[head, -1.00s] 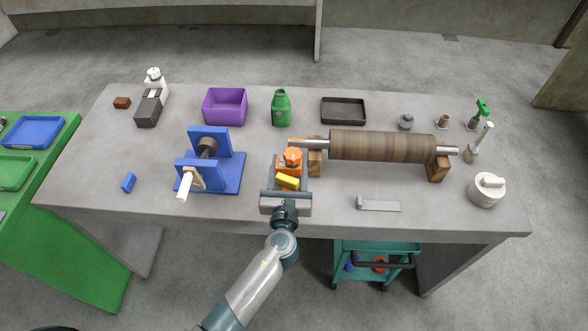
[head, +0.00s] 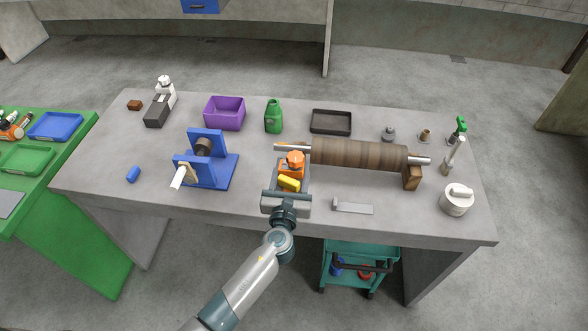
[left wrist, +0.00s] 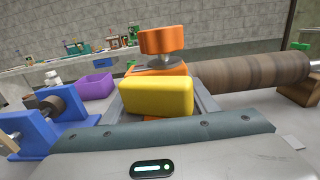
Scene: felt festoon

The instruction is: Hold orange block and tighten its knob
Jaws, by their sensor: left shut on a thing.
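The orange block (head: 287,170) sits between the fingers of my left gripper (head: 292,166), which is shut on it at the table's front middle. Its round orange knob (head: 295,157) is on top; in the left wrist view the knob (left wrist: 166,40) stands on a metal stem, with a gap above the block (left wrist: 135,72). A yellow block-shaped piece (left wrist: 157,97) is on the gripper's near side and hides much of the orange block. Whether the block touches the table cannot be seen. My right gripper is not in view.
A brown roller (head: 358,154) lies just right, its shaft end behind the block. A blue stand (head: 218,172) is to the left. A grey bracket (head: 352,208) and a white lidded pot (head: 457,199) lie right. A purple bin (head: 225,113), green bottle (head: 273,116) and dark tray (head: 331,122) stand behind.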

